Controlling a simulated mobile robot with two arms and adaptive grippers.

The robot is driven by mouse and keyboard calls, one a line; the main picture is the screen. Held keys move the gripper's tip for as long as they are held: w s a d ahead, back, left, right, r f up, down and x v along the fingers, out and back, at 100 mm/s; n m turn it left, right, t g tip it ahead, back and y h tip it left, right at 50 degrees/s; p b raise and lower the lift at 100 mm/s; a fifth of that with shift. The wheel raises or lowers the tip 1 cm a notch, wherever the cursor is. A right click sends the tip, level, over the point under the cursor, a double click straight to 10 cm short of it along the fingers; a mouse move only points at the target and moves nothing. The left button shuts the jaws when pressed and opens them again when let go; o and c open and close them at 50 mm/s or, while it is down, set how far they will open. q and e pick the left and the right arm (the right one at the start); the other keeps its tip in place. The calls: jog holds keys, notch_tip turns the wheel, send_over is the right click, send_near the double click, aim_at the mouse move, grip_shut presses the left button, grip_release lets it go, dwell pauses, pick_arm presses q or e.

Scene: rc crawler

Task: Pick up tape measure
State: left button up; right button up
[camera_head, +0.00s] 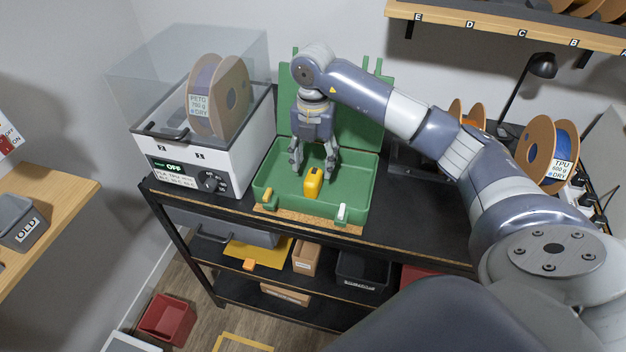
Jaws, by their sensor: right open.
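The yellow tape measure (312,185), with a dark patch on its top, sits in the open green case (358,196) on the black bench. It is near the front middle of the case. My right gripper (313,172) points down over the case, with its fingers open and spread. I cannot tell whether a finger touches the tape measure. My left gripper is not in view.
A white filament dryer (190,163) with a spool (232,95) stands left of the case. The green lid (352,115) stands up behind it. More spools (541,147) and a black lamp (541,66) are at the right. Bare bench top (420,215) lies right of the case.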

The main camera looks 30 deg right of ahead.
aim_at(313, 175)
notch_tip(313, 175, down, 5)
jog(key=p, duration=0.2)
jog(key=shift+s+a+r+p, duration=0.1)
jog(key=shift+s+a+p, duration=0.05)
jog(key=shift+p, duration=0.25)
jog(key=shift+f, duration=0.35)
jog(key=shift+c, duration=1.1)
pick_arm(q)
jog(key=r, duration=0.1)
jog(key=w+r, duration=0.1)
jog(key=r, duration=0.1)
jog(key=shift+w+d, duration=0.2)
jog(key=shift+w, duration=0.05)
pick_arm(e)
jog(key=c, duration=1)
